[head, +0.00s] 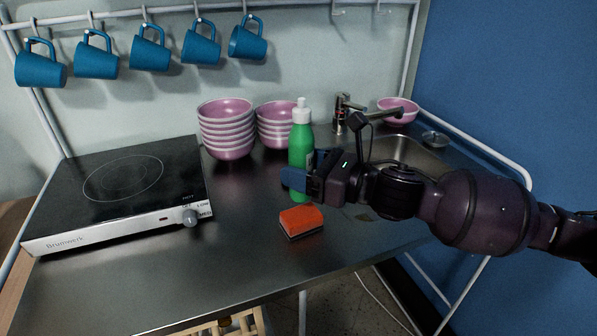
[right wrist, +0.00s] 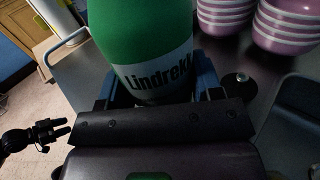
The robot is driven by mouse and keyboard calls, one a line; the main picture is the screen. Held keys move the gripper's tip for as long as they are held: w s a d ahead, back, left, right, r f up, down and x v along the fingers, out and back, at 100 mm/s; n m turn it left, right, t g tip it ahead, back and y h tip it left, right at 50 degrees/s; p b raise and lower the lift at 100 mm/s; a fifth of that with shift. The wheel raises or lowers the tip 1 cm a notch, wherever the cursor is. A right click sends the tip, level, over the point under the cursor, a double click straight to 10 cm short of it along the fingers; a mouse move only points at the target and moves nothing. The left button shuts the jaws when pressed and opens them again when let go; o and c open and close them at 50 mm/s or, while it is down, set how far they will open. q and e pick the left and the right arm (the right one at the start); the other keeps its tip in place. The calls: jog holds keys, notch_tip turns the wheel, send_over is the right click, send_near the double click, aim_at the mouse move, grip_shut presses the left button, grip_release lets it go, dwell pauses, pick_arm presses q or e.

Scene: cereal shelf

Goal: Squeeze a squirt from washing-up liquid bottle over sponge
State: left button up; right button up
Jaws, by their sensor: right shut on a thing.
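The washing-up liquid bottle (head: 302,145), green with a white cap, is upright at the middle of the counter. My right gripper (head: 296,180) is shut on its lower body, with blue fingers on either side. The right wrist view shows the green bottle (right wrist: 140,30) and its white label between the fingers. I cannot tell whether its base touches the counter. The orange sponge (head: 301,220) with a dark underside lies on the counter just in front of the bottle. My left gripper (right wrist: 62,128) shows at the left of the right wrist view, empty, its fingers apart.
A hob (head: 130,190) takes up the left of the counter. Stacked pink bowls (head: 226,130) stand behind the bottle. The sink (head: 400,150) and tap (head: 345,112) are at the right. Blue mugs (head: 150,50) hang above. The front of the counter (head: 225,265) is clear.

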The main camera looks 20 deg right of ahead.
jog(key=shift+s+a+r+m, duration=0.2)
jog(key=shift+s+a+m, duration=0.15)
jog(key=shift+s+m, duration=0.05)
pick_arm(q)
notch_tip(320, 180, up, 8)
jog(key=p, duration=0.8)
jog(key=shift+a+f+t+p, duration=0.25)
jog(key=shift+a+t+p, duration=0.05)
jog(key=shift+t+p, duration=0.1)
pick_arm(e)
jog(key=s+a+r+m, duration=0.1)
jog(key=s+a+m, duration=0.2)
jog(key=m, duration=0.8)
jog(key=s+a+r+m+g, duration=0.1)
jog(key=s+a+r+m, duration=0.1)
jog(key=m, duration=1)
jog(key=shift+s+a+m, duration=0.3)
jog(key=shift+s+a, duration=0.35)
jog(key=shift+s, duration=0.2)
